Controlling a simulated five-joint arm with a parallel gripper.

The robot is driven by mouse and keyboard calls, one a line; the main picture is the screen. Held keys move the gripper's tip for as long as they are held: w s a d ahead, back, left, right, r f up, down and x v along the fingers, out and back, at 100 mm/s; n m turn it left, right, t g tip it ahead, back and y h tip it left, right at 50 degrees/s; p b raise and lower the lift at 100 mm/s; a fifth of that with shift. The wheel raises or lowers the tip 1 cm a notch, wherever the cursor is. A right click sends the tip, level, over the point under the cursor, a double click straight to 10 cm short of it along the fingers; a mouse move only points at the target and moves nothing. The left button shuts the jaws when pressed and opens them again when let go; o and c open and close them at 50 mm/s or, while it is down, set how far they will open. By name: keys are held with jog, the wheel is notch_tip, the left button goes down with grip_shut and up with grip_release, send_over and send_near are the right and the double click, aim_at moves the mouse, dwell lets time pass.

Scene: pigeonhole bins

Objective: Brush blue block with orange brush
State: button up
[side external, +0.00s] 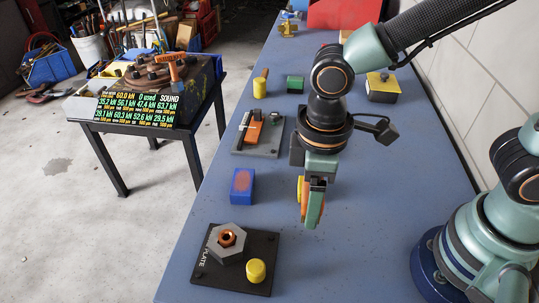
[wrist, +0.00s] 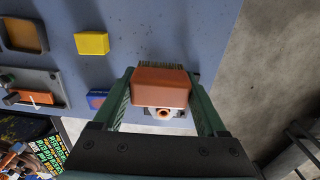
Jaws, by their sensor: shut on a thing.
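My gripper (side external: 313,212) hangs above the blue table, to the right of the blue block (side external: 242,186). It is shut on the orange brush (wrist: 160,88), whose brown bristles show past its far edge in the wrist view. In the side view only a strip of the brush shows beside the fingers. The blue block has a reddish-brown patch on its top. It shows partly in the wrist view (wrist: 96,99), left of the left finger, apart from the brush.
A black plate (side external: 208,269) with a grey hex nut and a yellow cylinder lies at the front. A grey fixture (side external: 262,150) with an orange part lies behind the block. A green block (side external: 295,84) and a yellow-topped box (side external: 382,85) stand farther back.

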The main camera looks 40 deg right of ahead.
notch_tip(320, 180, down, 6)
jog(key=shift+f, duration=0.15)
dwell(0.8)
jog(key=o, duration=1.1)
jog(key=shift+f, duration=0.9)
jog(key=shift+f, duration=0.3)
jog(key=shift+f, duration=1.7)
jog(key=shift+f, duration=0.3)
